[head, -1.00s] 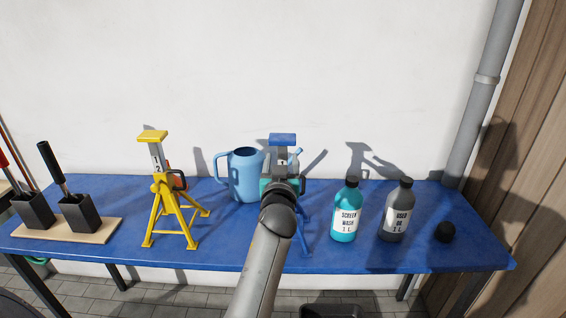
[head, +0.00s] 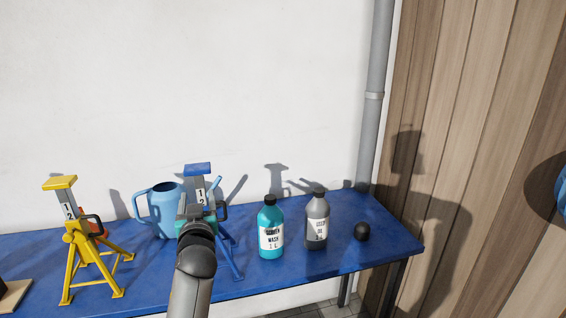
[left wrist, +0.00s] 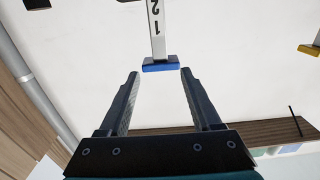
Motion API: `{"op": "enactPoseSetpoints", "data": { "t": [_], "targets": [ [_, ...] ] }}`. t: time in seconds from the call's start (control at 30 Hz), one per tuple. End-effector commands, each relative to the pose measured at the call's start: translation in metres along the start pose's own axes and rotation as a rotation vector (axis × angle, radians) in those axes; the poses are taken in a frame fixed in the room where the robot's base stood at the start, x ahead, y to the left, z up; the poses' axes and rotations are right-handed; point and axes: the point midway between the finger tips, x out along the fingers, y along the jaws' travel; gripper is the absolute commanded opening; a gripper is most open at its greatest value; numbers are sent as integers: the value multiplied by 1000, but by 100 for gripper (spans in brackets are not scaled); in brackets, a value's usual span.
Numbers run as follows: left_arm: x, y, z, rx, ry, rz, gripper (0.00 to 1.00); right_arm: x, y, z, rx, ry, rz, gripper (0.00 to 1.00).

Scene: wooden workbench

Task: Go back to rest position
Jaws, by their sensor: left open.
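My left arm rises from the bottom of the head view, and its gripper (head: 199,208) is in front of a blue axle stand (head: 198,169), hiding part of it. In the left wrist view the left gripper (left wrist: 157,75) is open with nothing between its fingers. The blue top of the stand (left wrist: 161,64) shows beyond the fingertips, upside down; I cannot tell the exact distance. My right gripper is not in view.
The blue workbench (head: 384,246) holds a yellow stand (head: 84,245), a blue jug (head: 162,207), a teal screen wash bottle (head: 270,212), a grey oil bottle (head: 317,210) and a black round object (head: 362,231). A wooden wall (head: 480,150) and grey pipe (head: 375,110) are at right.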

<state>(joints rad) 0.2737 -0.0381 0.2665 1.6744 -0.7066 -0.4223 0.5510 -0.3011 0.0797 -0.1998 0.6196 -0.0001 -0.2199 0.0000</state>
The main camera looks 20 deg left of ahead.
Motion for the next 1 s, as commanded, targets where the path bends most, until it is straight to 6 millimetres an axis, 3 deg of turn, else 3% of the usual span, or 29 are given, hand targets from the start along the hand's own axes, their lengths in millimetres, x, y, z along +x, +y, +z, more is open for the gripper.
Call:
{"op": "enactPoseSetpoints", "data": {
  "t": [0.13, 0.27, 0.37, 0.5, 0.6, 0.8, 1.0],
  "targets": [
    [-10, -4, 13, 17, -43, -4, 65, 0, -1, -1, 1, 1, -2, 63],
    [-44, -11, 50, 65, -180, 1, 65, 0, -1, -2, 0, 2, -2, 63],
    [-87, -13, 88, 120, -340, 33, 65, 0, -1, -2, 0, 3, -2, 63],
    [-162, -10, 137, 208, -585, 130, 65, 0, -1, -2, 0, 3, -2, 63],
    [-216, -8, 163, 269, -744, 215, 65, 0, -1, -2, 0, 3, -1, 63],
    [-303, -6, 187, 360, -971, 370, 65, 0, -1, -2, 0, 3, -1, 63],
    [-372, -8, 194, 431, -1137, 511, 65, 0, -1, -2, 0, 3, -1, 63]
  ]
}}
